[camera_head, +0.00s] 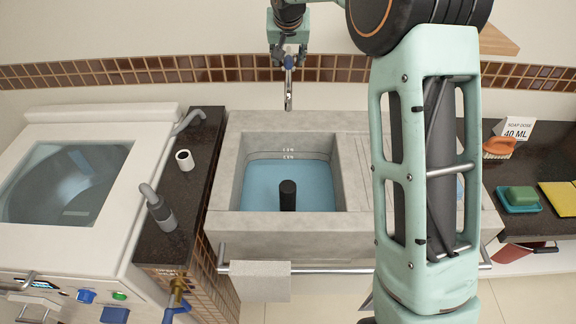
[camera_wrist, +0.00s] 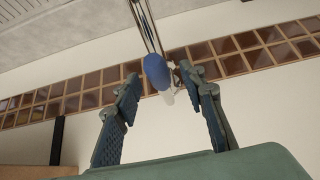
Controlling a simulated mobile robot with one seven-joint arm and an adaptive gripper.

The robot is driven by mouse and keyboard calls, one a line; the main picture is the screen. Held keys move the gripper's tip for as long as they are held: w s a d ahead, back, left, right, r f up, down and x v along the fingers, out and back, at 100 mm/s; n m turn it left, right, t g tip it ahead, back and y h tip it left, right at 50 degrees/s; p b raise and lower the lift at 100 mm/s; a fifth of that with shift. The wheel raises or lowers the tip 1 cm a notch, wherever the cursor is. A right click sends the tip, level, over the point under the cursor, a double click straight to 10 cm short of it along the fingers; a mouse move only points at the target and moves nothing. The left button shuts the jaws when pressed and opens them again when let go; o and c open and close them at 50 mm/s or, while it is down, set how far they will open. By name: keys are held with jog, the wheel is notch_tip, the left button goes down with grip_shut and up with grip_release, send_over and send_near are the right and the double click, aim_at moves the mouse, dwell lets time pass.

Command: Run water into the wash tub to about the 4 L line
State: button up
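The grey stone wash tub (camera_head: 350,185) is in the middle of the head view. Blue water (camera_head: 262,185) stands in it, its surface a little below two marked lines (camera_head: 288,153) on the back wall; the labels are too small to read surely. A black upright cylinder (camera_head: 288,194) stands in the water. A slim metal tap part (camera_head: 288,92) hangs above the tub's back edge. My gripper (camera_head: 289,57) is just above it. In the wrist view, my gripper (camera_wrist: 162,105) is open, its fingers apart, with a blue-tipped rod (camera_wrist: 157,72) showing between and beyond them. Contact cannot be told.
A washer with a glass lid (camera_head: 65,180) is at left. At right are a brush (camera_head: 498,147), green soap (camera_head: 522,195) and a dose card (camera_head: 515,132). A cloth (camera_head: 260,281) hangs in front.

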jog(key=shift+r+p, duration=2.25)
jog(key=shift+r, duration=1.25)
jog(key=shift+f, duration=0.1)
